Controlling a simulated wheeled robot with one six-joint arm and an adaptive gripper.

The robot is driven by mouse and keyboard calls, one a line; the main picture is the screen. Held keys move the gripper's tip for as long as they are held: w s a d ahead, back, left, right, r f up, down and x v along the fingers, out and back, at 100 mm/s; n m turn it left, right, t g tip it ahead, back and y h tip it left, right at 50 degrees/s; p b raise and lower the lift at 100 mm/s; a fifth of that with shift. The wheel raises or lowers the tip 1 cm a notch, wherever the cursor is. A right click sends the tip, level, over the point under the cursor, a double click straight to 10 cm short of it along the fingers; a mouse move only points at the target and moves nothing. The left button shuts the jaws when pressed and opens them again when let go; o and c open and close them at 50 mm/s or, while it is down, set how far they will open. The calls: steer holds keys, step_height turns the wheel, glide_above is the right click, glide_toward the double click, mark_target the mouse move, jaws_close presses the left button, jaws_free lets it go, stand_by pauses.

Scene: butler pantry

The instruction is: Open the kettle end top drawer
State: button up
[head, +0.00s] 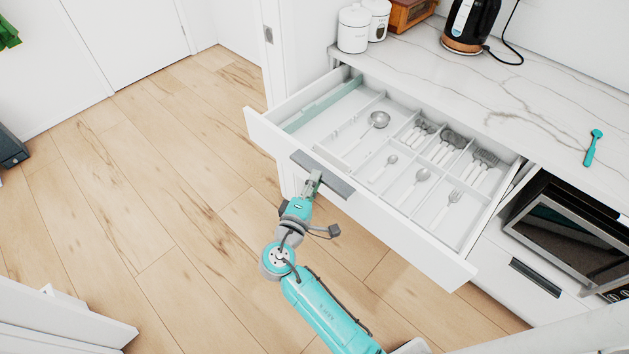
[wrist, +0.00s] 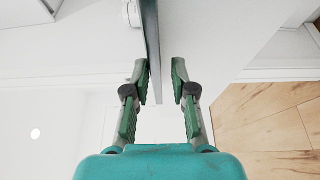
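The kettle end top drawer (head: 402,230) is pulled well out under the marble counter, and its inside shows. Its dark grey bar handle (head: 337,182) is on the white front. My gripper (head: 315,178) is at the handle, near its middle. In the wrist view, the handle (wrist: 151,35) passes between the fingers of my gripper (wrist: 160,70). It lies close to the left finger, with a gap to the right finger. The fingers are apart and not closed on the bar. The black kettle (head: 474,20) stands on the counter above.
The drawer holds divided cutlery and a ladle (head: 379,119). White canisters (head: 354,30) and a teal utensil (head: 592,147) are on the counter (head: 450,75). A microwave (head: 565,235) sits right of the drawer. Wooden floor (head: 150,200) is clear to the left.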

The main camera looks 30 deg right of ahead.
steer(key=shift+o, duration=0.7)
steer(key=v, duration=1.2)
steer(key=shift+s, duration=0.1)
